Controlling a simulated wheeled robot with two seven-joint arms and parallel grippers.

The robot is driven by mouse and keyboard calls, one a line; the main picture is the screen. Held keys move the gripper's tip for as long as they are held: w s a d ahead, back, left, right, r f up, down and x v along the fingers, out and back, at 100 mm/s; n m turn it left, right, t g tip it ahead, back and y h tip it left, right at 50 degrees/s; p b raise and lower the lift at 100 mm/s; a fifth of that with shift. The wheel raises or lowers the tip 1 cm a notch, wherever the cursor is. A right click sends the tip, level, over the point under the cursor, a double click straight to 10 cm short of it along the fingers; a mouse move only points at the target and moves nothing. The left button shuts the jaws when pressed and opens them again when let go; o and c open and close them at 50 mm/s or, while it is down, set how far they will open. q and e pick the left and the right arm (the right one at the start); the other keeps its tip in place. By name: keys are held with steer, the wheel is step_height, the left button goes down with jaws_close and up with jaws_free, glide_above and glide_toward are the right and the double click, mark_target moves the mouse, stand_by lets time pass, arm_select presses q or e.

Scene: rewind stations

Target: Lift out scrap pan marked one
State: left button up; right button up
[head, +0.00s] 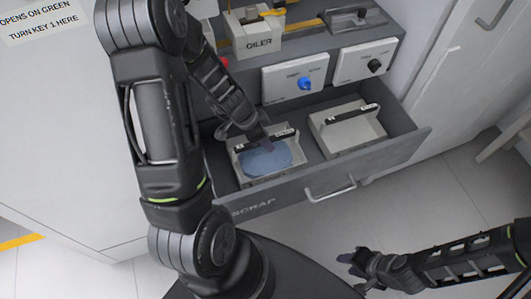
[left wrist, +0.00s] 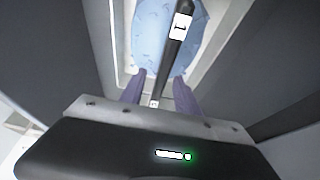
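The scrap pan marked 1 (head: 281,176) is a pale open box holding a blue piece, in the left part of the open SCRAP drawer. Its black bar handle (head: 286,134) runs across the top; in the left wrist view the handle (left wrist: 174,42) shows a white label with a 1. My left gripper (head: 265,144) is over the pan at the handle. In the left wrist view its two fingers (left wrist: 157,84) stand either side of the handle with gaps showing, so it is open. My right gripper (head: 352,270) is low at the right, apart from the drawer, and appears open and empty.
A second pan (head: 347,136) with a black handle sits in the drawer's right part. The drawer front (head: 290,196) has a bar pull. Above are a blue knob (head: 305,84), a black knob (head: 375,65) and a box marked OILER (head: 255,38).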

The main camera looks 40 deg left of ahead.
arm_select(q)
steer(key=shift+c, duration=0.2)
jaws_close()
stand_by(1.2)
